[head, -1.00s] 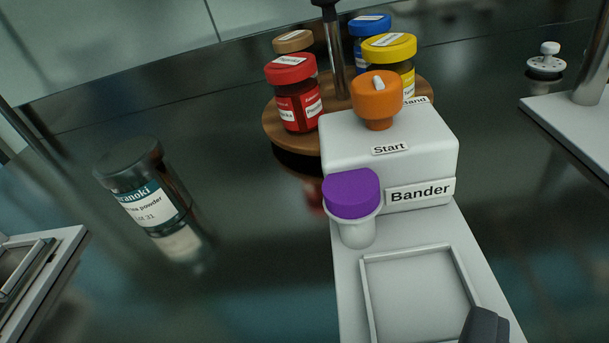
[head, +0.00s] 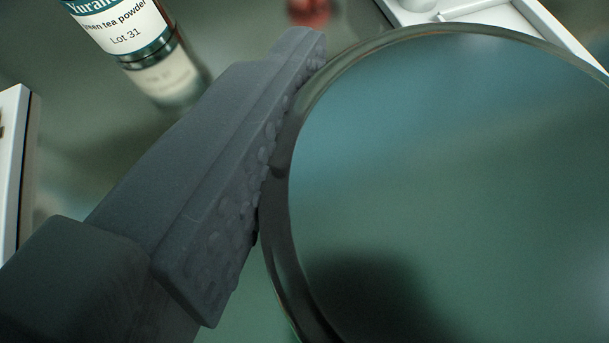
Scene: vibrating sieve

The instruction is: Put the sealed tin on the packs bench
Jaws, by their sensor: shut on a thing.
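A large round tin (head: 450,190) fills the right of the view, seen from above. Its top is flat, dark and glossy, with a raised rim. I see no label on the part of it that shows. One dark grey finger of my gripper (head: 230,180) presses its ribbed pad against the tin's left side. The other finger is out of view. My gripper is shut on the tin. The packs bench cannot be made out.
A jar (head: 125,30) labelled green tea powder, Lot 31, stands on the glossy dark surface at the upper left. A pale tray edge (head: 12,170) is at the far left. White equipment (head: 480,14) shows behind the tin at the upper right.

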